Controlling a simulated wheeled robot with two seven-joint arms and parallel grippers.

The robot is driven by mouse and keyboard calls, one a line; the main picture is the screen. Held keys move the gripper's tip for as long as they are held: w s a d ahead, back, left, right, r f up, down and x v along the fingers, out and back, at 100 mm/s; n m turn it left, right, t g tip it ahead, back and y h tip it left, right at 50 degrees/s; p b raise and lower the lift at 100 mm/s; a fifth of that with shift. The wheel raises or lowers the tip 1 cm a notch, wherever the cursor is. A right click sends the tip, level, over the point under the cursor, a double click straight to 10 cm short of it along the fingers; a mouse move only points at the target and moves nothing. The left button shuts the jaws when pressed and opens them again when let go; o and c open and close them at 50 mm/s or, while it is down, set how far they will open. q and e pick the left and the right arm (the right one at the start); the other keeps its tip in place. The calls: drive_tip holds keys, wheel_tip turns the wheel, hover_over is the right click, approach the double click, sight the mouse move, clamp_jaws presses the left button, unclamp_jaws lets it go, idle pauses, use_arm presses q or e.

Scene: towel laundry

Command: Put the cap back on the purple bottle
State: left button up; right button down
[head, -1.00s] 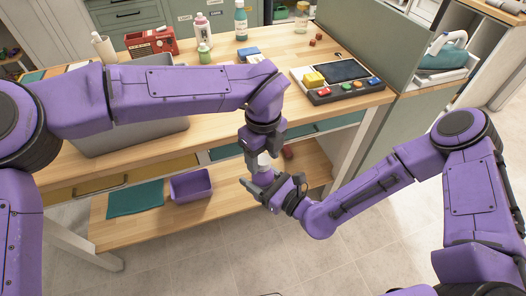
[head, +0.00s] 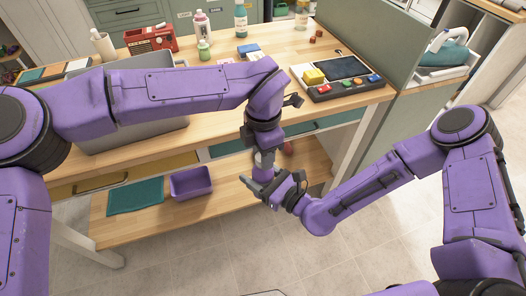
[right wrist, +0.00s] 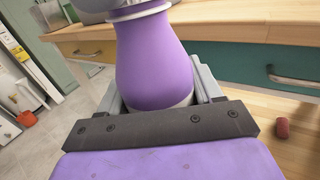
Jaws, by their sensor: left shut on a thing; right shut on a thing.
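The purple bottle (right wrist: 152,62) stands nearly upright in my right gripper (right wrist: 150,103), which is shut around its lower body. A pale rim (right wrist: 139,12) shows at its neck, at the top edge of the right wrist view. In the head view my right gripper (head: 270,188) is below and in front of my left gripper (head: 264,152), which points down over the bottle. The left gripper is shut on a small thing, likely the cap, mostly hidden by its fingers. I cannot tell whether the cap touches or sits on the bottle neck.
The wooden table (head: 215,128) is just behind the grippers. Its lower shelf (head: 232,200) holds a purple bin (head: 190,183), a teal cloth (head: 136,197) and a small red thing (right wrist: 282,128). Bottles, a grey bin and a button panel (head: 345,85) stand on top. Floor in front is clear.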

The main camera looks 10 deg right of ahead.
use_arm(q)
drive_tip(key=m, duration=0.4)
drive_tip(key=o, duration=1.2)
drive_tip(key=shift+c, duration=0.2)
drive_tip(key=shift+r, duration=2.25)
drive_tip(key=shift+c, duration=0.4)
